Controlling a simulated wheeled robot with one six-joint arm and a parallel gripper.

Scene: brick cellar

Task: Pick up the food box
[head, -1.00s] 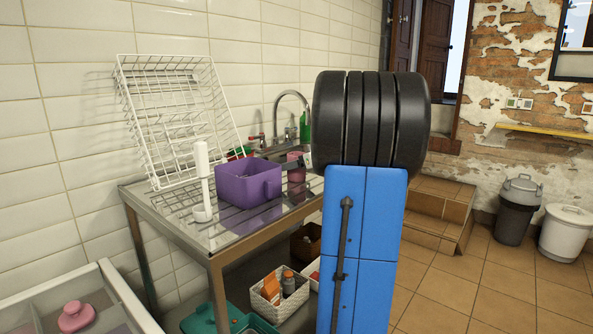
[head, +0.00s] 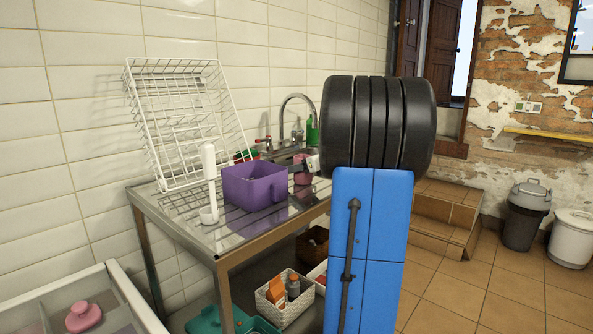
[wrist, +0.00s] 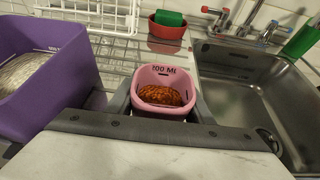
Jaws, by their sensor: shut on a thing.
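In the head view the pink box (head: 302,175) is small, partly hidden behind my gripper and arm. A purple box (wrist: 45,75) stands to its left, also visible in the head view (head: 254,184).
A white wire rack (head: 185,120) leans against the tiled wall on the metal counter (head: 235,238). A red pot with a green sponge (wrist: 168,26) sits behind the box. The sink (wrist: 250,85) is at right. A white basket (head: 285,312) is below.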

